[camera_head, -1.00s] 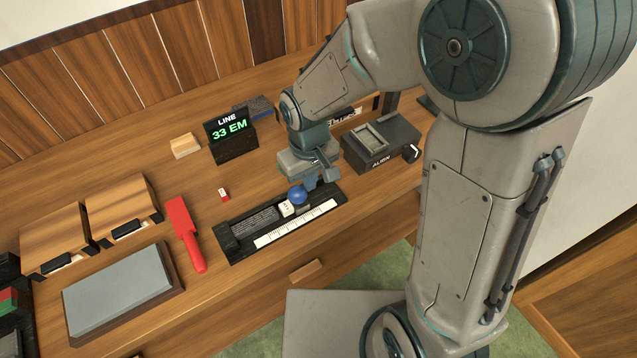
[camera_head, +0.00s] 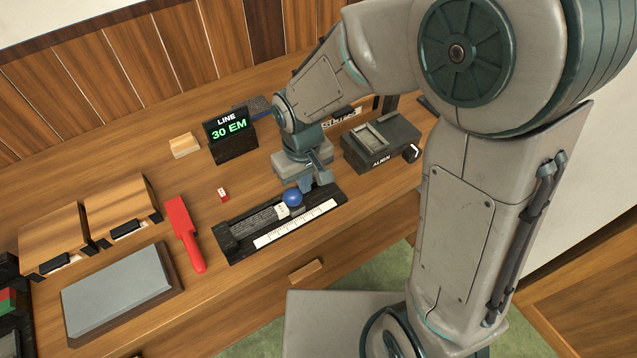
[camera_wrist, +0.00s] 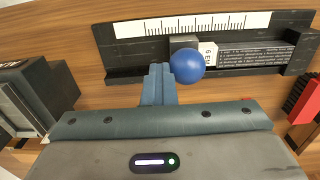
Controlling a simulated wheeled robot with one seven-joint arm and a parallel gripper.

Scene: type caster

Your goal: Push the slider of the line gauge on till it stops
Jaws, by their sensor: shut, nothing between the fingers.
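The line gauge (camera_head: 232,241) is a black tray with a white ruled scale along its front, lying on the desk. Its slider has a blue ball knob (camera_head: 292,197) and a white marked block (camera_head: 281,210). The knob also shows in the wrist view (camera_wrist: 187,65), with dark type lines between the block and the gauge's end. My gripper (camera_head: 307,184) is shut and empty, its fingers low at the knob's right side in the head view. In the wrist view the fingertips (camera_wrist: 159,72) are at the knob's left edge, seemingly touching it. The display (camera_head: 230,130) reads "LINE 30 EM".
The ALIGN device (camera_head: 381,146) stands to the right, near my arm. Wooden boxes (camera_head: 122,211) and a grey slab (camera_head: 118,292) are farther left.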

